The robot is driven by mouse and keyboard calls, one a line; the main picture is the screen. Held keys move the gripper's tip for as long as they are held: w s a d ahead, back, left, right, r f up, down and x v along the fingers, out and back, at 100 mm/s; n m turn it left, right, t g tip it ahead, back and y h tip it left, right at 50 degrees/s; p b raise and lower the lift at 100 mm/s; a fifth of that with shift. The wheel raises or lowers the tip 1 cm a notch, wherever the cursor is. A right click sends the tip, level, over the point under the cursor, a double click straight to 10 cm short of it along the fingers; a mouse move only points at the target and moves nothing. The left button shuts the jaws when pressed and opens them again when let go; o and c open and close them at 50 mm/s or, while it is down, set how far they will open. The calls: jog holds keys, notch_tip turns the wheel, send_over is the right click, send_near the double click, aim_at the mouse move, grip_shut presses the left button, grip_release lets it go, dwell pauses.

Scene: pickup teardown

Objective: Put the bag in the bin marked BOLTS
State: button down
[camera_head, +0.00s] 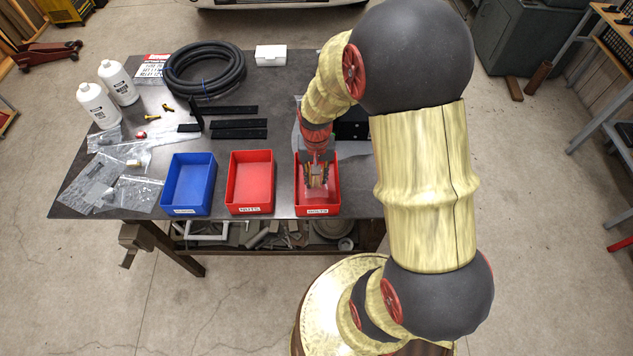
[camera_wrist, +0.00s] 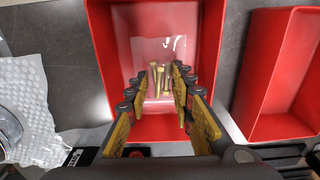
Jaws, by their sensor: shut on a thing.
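The clear bag (camera_wrist: 158,48) with several brass-coloured bolts shows between my fingertips in the wrist view. My gripper (camera_wrist: 166,84) is shut on it and points down into the red bin marked BOLTS (camera_head: 301,208). The bag appears inside the bin's walls; whether it touches the floor of the bin (camera_wrist: 101,50) I cannot tell. In the head view my gripper (camera_head: 318,182) covers most of the bin's inside, and the bag is hard to make out.
The red NUTS bin (camera_head: 250,205) stands just left of the BOLTS bin, then a blue bin (camera_head: 188,208); both look empty. Small clear bags (camera_head: 95,185) lie at the left. A coiled black hose (camera_head: 204,70), white bottles (camera_head: 98,104) and black bars (camera_head: 238,123) lie farther back.

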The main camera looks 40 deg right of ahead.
jog(key=shift+f, duration=1.3)
jog(key=shift+s+f, duration=0.1)
jog(key=c, duration=1.5)
grip_release()
jog(key=shift+c, duration=0.2)
notch_tip(320, 180, up, 12)
jog(key=p, duration=0.2)
notch_tip(320, 180, up, 14)
jog(key=n+t, duration=0.3)
send_over(316, 179)
jog(key=s+a, duration=0.4)
jog(key=a, duration=0.3)
jog(key=s+a+r+n+t, duration=0.2)
jog(key=s+a+r+n, duration=0.1)
jog(key=s+a+r, duration=0.2)
jog(key=s+r, duration=0.2)
jog(key=s, duration=0.1)
jog(key=shift+s+n+t, duration=0.2)
jog(key=shift+n+t, duration=0.1)
jog(key=shift+b, duration=0.3)
